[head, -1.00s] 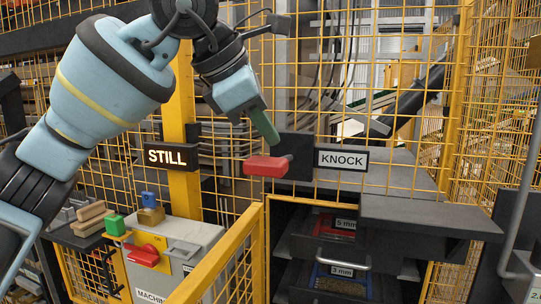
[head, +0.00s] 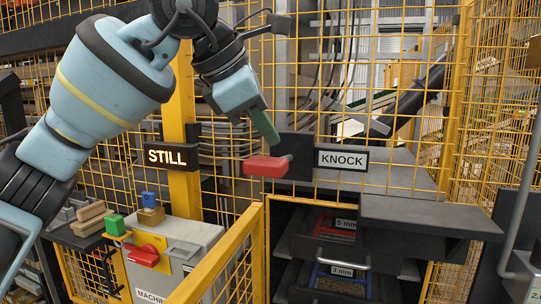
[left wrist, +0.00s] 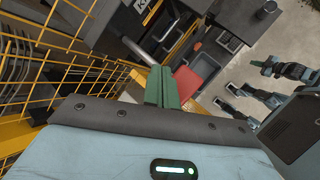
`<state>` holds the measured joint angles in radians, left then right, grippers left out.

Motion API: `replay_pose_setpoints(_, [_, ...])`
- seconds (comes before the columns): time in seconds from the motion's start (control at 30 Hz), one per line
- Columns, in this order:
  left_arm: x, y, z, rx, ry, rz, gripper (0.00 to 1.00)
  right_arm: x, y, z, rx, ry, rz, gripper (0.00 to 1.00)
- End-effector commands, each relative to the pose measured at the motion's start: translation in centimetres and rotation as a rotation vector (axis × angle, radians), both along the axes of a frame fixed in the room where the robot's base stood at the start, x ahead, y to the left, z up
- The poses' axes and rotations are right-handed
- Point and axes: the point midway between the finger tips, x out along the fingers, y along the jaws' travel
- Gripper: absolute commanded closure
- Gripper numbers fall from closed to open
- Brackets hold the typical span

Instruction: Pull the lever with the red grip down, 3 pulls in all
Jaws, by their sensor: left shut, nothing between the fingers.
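The lever's red grip (head: 265,166) shows in the head view beside the dark plate, left of the KNOCK sign (head: 341,159). It sticks out toward the left and sits roughly level. My left gripper (head: 276,142) comes down from above, its green fingers shut with nothing between them. The fingertips are just above the grip; I cannot tell whether they touch it. In the left wrist view the shut green fingers (left wrist: 162,87) point away from the camera, with a red surface (left wrist: 203,66) beyond them.
A lit STILL sign (head: 166,156) hangs on the yellow post. Yellow mesh fencing stands behind the lever and a yellow rail (head: 222,262) runs in front. A grey machine box with a red-handled switch (head: 143,256) is lower left. A dark shelf (head: 430,215) juts out at right.

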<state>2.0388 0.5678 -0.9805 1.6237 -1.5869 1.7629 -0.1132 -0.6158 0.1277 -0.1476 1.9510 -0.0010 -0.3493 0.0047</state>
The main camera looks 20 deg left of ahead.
Motion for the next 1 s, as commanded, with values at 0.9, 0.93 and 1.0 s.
replay_pose_setpoints(0.9, [-0.1, 0.0, -1.0, 0.0, 0.0, 0.0, 1.0, 0.0, 0.0, 0.0, 0.0, -0.001, -0.001, 1.0])
replay_pose_setpoints(0.93, [-0.1, 0.0, -1.1, 0.0, 0.0, 0.0, 1.0, 0.0, 0.0, 0.0, 0.0, -0.001, -0.001, 1.0])
replay_pose_setpoints(1.0, [-0.1, 0.0, -1.1, 0.0, 0.0, 0.0, 1.0, 0.0, 0.0, 0.0, 0.0, -0.001, -0.001, 1.0])
